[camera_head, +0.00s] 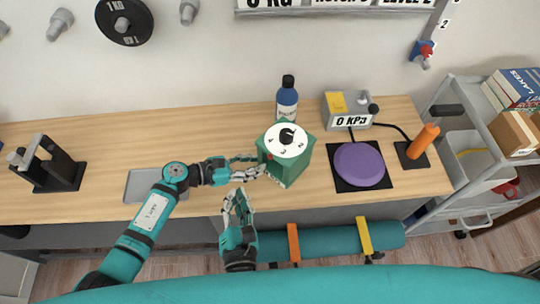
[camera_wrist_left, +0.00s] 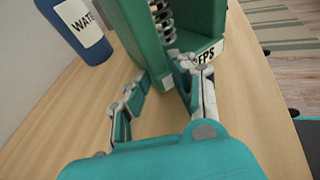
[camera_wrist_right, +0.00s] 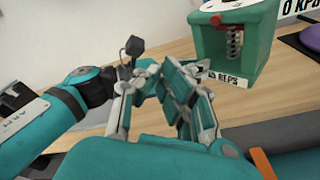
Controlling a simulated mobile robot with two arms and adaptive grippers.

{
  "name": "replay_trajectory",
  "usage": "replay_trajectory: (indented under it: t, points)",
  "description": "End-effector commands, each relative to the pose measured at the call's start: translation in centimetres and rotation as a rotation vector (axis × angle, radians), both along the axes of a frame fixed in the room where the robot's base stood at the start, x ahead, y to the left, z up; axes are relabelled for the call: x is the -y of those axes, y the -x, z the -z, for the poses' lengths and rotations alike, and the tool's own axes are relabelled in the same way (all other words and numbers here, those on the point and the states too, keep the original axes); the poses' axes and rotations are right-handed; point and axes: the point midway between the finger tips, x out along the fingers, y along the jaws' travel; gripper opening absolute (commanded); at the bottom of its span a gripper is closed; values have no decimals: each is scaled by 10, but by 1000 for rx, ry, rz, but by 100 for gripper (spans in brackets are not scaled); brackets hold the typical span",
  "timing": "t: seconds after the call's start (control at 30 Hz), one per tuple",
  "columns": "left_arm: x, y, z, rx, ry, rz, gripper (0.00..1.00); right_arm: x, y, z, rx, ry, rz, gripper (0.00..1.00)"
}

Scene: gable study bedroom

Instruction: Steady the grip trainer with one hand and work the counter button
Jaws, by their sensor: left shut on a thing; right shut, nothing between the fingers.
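The grip trainer (camera_head: 300,164) is a green box standing upright on the wooden desk, with a white numbered dial (camera_head: 287,138) on top. Its small red button (camera_wrist_right: 215,20) shows on the side in the right wrist view, beside a coil spring (camera_wrist_right: 234,42) and above a REPS label (camera_wrist_right: 224,77). My left gripper (camera_head: 256,167) is shut on the trainer's lower left side; the left wrist view shows its fingers (camera_wrist_left: 160,76) against the green wall. My right gripper (camera_head: 238,203) is shut and empty, lower and left of the trainer, near the desk's front edge.
A blue water bottle (camera_head: 287,101) stands behind the trainer. A kPa gauge box (camera_head: 347,110), purple pad (camera_head: 361,165) and orange handle (camera_head: 424,140) stand to the right. A grey tray (camera_head: 140,184) lies left. A teal roll (camera_head: 330,240) lies before the desk.

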Motion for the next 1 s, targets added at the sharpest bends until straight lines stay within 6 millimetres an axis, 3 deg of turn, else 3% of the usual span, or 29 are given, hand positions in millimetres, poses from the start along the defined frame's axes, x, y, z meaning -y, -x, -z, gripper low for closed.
replay_trajectory:
  t: [0.27, 0.73, 1.0]
  points:
    - [0, 0, 0, 0, 1, 0, 6, 4, -4, 1, -1, 0, -1, 0]
    - [0, 0, 0, 0, 1, 0, 6, 44, -50, 1, -1, -2, 0, 0]
    - [0, 0, 0, 0, 1, 0, 6, 57, -65, 1, -1, -2, -2, 0]
